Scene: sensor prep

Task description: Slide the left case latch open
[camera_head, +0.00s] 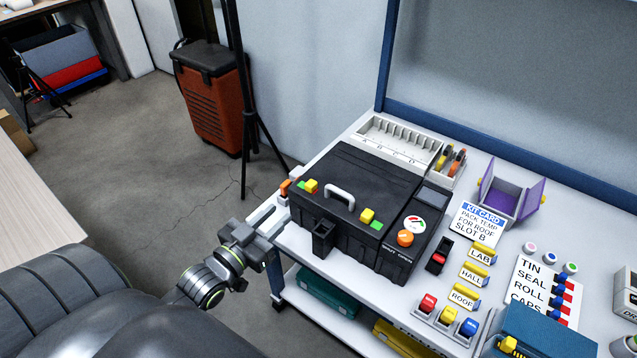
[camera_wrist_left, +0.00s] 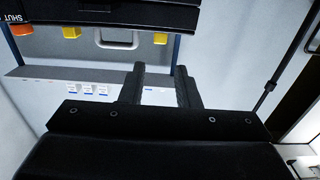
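The black case (camera_head: 345,205) lies on the white bench with its lid down. My left gripper (camera_head: 276,220) is in front of the case's left end, apart from the latch. Its fingers (camera_wrist_left: 160,88) are spread with nothing between them. My right gripper is out of view.
A white handle (camera_head: 340,195) stands up between the latches. An orange knob (camera_head: 405,239) and a dial (camera_head: 414,224) are on the case's right part. A black bracket (camera_head: 322,238) juts from the front. A small orange item (camera_head: 285,187) is by the case's left side.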

